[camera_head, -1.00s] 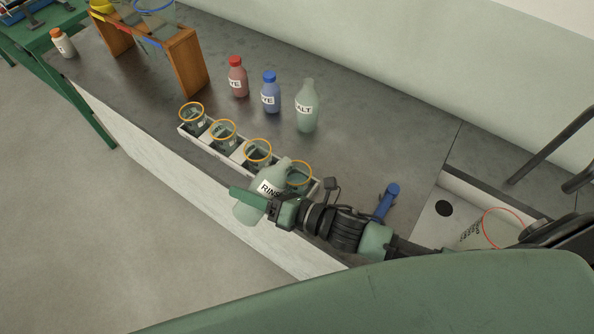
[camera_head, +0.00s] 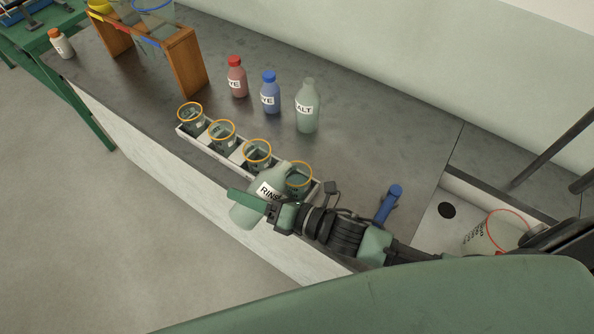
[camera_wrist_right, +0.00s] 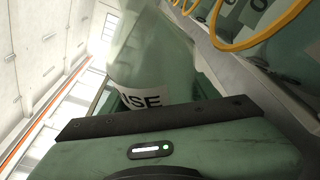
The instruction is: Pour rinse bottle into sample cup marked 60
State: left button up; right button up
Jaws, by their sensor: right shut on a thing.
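My right gripper (camera_head: 258,207) is shut on the rinse bottle (camera_head: 243,216), a pale green translucent bottle labelled RINSE. The bottle is tilted, with its neck up and to the right, close to the cup at the right end of the tray. It fills the middle of the right wrist view (camera_wrist_right: 145,50). The sample cups with orange rims stand in a row in a white tray: far left cup (camera_head: 192,118), second cup (camera_head: 223,135), third cup (camera_head: 257,155) and right end cup (camera_head: 299,179). I cannot read a 60 on any cup. My left gripper is not in view.
A red bottle (camera_head: 237,80), a blue bottle (camera_head: 270,95) and a pale green SALT bottle (camera_head: 307,108) stand behind the cups. A wooden rack (camera_head: 187,65) is at the back left. A blue-handled thing (camera_head: 389,203) and a sink (camera_head: 432,220) lie to the right.

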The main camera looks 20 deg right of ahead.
jog(key=shift+s+a, duration=0.15)
jog(key=shift+s, duration=0.15)
jog(key=shift+w+b, duration=0.25)
jog(key=shift+b, duration=0.05)
jog(key=shift+s+a+m+y, duration=0.15)
jog(key=shift+s+m+y, duration=0.15)
jog(key=shift+w+f+b, duration=0.1)
jog(key=shift+w+b, duration=0.15)
jog(key=shift+b, duration=0.1)
jog(key=shift+s, duration=0.3)
jog(key=shift+w+m+b, duration=0.25)
jog(key=shift+m+b, duration=0.05)
jog(key=shift+m, duration=0.1)
jog(key=shift+s+a, duration=0.15)
jog(key=shift+s, duration=0.1)
jog(key=shift+w, duration=0.1)
jog(key=shift+w+b, duration=0.1)
jog(key=shift+b, duration=0.2)
